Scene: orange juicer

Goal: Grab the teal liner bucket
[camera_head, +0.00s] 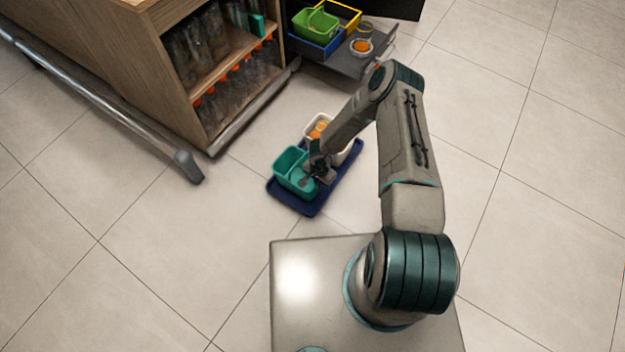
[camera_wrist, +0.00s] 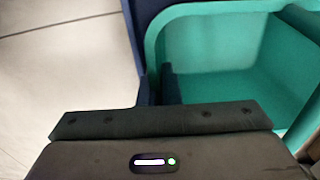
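The teal liner bucket (camera_head: 290,164) is an open, empty-looking box standing in the front part of a navy tray (camera_head: 283,197) on the floor. In the wrist view the bucket (camera_wrist: 215,55) fills the upper right, with its wall running down to my fingers. My gripper (camera_wrist: 158,88) has one dark finger outside this wall and one inside. The fingers sit close together with the wall pinched between them. In the head view my gripper (camera_head: 313,172) is at the bucket's right side and hides part of it.
A white bucket (camera_head: 314,120) with orange contents stands behind the teal one in the tray, partly behind my arm. A wooden cabinet (camera_head: 180,100) with bottles is at the left. A grey shelf (camera_head: 345,62) with green, blue and yellow containers is behind. Floor at right is clear.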

